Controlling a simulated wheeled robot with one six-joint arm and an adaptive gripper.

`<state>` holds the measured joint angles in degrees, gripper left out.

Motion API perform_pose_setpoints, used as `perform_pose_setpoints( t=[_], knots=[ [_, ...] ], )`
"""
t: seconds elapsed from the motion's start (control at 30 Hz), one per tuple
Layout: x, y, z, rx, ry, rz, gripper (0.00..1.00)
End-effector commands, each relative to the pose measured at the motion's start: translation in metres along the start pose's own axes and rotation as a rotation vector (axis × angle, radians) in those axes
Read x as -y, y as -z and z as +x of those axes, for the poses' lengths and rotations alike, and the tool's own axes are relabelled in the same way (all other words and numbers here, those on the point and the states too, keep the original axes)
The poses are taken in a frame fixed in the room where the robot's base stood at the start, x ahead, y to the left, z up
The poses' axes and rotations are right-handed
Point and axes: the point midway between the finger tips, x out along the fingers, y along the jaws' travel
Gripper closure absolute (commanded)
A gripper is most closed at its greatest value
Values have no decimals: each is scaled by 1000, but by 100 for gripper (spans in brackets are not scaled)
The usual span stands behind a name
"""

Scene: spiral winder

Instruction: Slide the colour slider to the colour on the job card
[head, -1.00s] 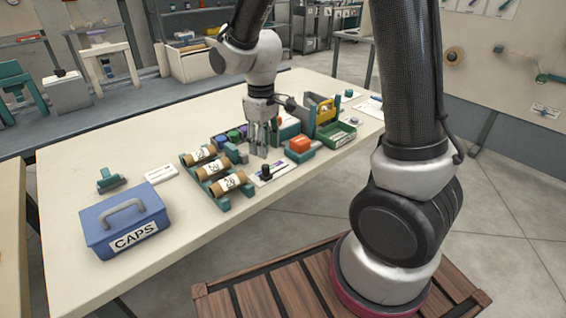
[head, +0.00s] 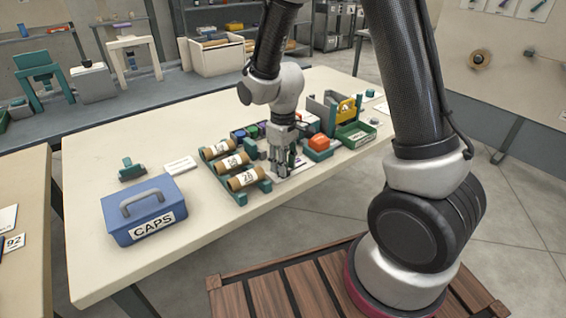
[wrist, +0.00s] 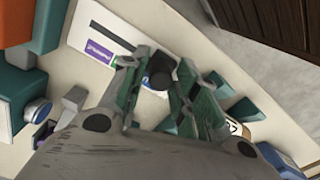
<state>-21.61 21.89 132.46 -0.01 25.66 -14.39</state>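The colour slider is a white plate (wrist: 122,33) with a dark slot and a purple label. It shows partly in the head view (head: 297,170) under my gripper. Its black knob (wrist: 160,72) stands at the near end of the visible plate in the wrist view. My gripper (wrist: 165,68) has its fingers spread, one on each side of the knob; I cannot tell whether either touches it. In the head view my gripper (head: 284,168) points down and hides the knob. A small white card (head: 181,165) lies on the table; its writing is unreadable and I cannot tell whether it is the job card.
A rack of labelled rolls (head: 236,160) stands close left of my gripper. A blue CAPS box (head: 145,208) sits at front left. The table's front edge is near.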

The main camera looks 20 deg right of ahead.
Motion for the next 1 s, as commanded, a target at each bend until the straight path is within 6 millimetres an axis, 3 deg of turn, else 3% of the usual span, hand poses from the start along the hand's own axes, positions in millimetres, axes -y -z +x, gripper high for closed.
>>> perform_pose_setpoints(
  t=[0.03, 0.1, 0.13, 0.37, 0.6, 0.87, 0.9, 1.0],
  knots=[
    [0, 0, 0, 0, 0, 0, 86],
    [0, 0, 0, 0, 0, 0, 98],
    [0, 0, 0, 0, 0, 0, 100],
    [-4, -1, 0, 0, 0, 1, 100],
    [-34, -10, -1, -2, -1, 3, 100],
    [-35, -10, -1, -2, -1, 0, 100],
    [-35, -10, -1, -2, -1, 0, 73],
    [-35, -10, -1, -2, -1, 0, 58]
  ],
)
